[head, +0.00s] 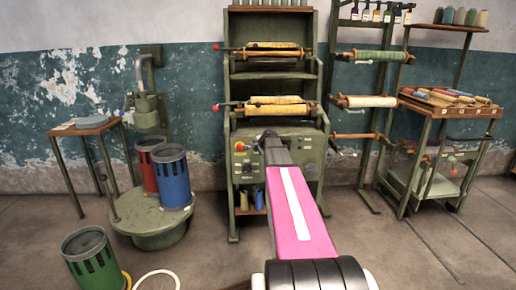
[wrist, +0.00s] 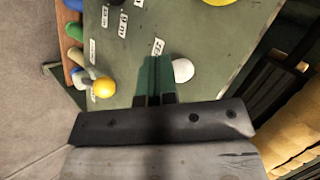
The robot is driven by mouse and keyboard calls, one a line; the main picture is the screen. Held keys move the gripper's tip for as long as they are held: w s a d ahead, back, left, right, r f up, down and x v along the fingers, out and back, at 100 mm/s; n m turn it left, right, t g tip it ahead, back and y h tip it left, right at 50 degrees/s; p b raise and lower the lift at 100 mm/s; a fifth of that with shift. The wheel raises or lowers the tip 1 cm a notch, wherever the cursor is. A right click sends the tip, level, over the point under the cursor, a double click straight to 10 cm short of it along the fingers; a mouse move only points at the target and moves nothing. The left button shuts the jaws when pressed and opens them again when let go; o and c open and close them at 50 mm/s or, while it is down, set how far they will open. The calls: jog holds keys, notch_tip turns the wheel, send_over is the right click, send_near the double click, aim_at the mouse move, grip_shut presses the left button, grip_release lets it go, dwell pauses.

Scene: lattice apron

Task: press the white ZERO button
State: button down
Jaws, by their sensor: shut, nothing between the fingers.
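The white button (wrist: 183,70) shows in the wrist view as a round white knob on a grey-green panel (wrist: 210,45). A small white label (wrist: 158,46) sits by it; its print is too small to read surely. My gripper (wrist: 157,66) is shut and empty, its green fingertips over the panel just left of the white button. Part of the button's near edge is close to the fingers; I cannot tell whether they touch. In the head view my arm reaches to the front panel (head: 247,165) of the green machine and hides the button.
A yellow-knobbed lever (wrist: 104,87) stands left of my fingers, and a yellow round part (wrist: 218,1) is at the top edge. In the head view, a blue bin (head: 172,180) and a red bin (head: 147,165) stand left, and a sample table (head: 450,112) stands right.

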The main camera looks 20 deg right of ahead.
dwell(0.3)
jog(key=shift+w+d, duration=0.1)
jog(key=shift+w, duration=0.3)
jog(key=shift+w+d, duration=0.15)
jog(key=shift+w, duration=0.3)
dwell(0.7)
jog(key=shift+s, duration=0.15)
jog(key=shift+s+a, duration=0.25)
jog(key=shift+s, duration=0.45)
jog(key=s, duration=0.2)
jog(key=s+a, duration=0.1)
jog(key=s, duration=0.1)
jog(key=shift+s+a, duration=0.2)
jog(key=shift+s, duration=0.2)
dwell(0.8)
